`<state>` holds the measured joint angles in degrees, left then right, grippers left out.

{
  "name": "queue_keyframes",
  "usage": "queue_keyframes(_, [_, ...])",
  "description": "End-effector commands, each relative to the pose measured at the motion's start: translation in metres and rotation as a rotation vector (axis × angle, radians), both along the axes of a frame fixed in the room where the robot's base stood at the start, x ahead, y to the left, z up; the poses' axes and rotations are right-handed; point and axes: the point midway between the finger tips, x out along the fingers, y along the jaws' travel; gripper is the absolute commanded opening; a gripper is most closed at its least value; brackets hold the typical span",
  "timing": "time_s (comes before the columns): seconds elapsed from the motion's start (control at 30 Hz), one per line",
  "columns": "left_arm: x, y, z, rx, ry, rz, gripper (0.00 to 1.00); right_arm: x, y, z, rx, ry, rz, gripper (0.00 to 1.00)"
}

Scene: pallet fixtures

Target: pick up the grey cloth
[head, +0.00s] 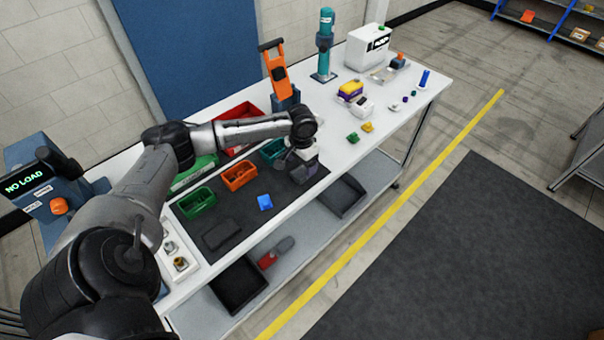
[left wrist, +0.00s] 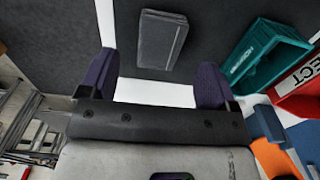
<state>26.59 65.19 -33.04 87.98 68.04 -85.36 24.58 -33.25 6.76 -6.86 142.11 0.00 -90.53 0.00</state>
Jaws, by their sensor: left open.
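The grey cloth (left wrist: 163,39) shows in the left wrist view as a flat, folded rectangle lying on the dark mat. It is just beyond the fingertips, above the gap between them. My left gripper (left wrist: 154,80) is open, with a dark purple finger on each side and nothing between them. In the head view my left gripper (head: 304,172) is low over the right end of the mat, in front of the teal bin. My right gripper is not in view.
The teal bin (left wrist: 262,54) is close on the right in the left wrist view, with a red bin (left wrist: 302,80) beyond it.

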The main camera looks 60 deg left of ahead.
Motion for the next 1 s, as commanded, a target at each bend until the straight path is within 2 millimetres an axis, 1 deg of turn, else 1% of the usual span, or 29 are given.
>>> queue_keyframes(0.03, [0.001, 0.0, -0.008, -0.001, 0.002, 0.001, 0.83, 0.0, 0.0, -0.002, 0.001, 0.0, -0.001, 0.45])
queue_keyframes(0.1, [0.002, 0.0, -0.018, -0.001, 0.002, 0.001, 0.83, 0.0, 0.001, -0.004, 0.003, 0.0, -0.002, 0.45])
queue_keyframes(0.23, [0.002, 0.0, -0.034, 0.001, 0.002, 0.0, 0.83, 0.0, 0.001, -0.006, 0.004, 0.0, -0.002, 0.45])
queue_keyframes(0.33, [0.002, 0.001, -0.038, 0.001, 0.0, -0.001, 0.83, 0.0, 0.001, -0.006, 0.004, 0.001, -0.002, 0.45])
queue_keyframes(0.5, [0.002, 0.0, -0.038, 0.001, 0.0, -0.001, 0.83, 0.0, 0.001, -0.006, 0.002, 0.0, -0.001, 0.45])
queue_keyframes(0.57, [0.002, 0.0, -0.038, 0.001, 0.0, -0.001, 0.78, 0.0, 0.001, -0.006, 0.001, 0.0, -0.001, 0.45])
queue_keyframes(1.0, [0.002, 0.0, -0.038, 0.001, 0.0, -0.001, 0.36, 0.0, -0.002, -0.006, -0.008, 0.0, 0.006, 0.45])
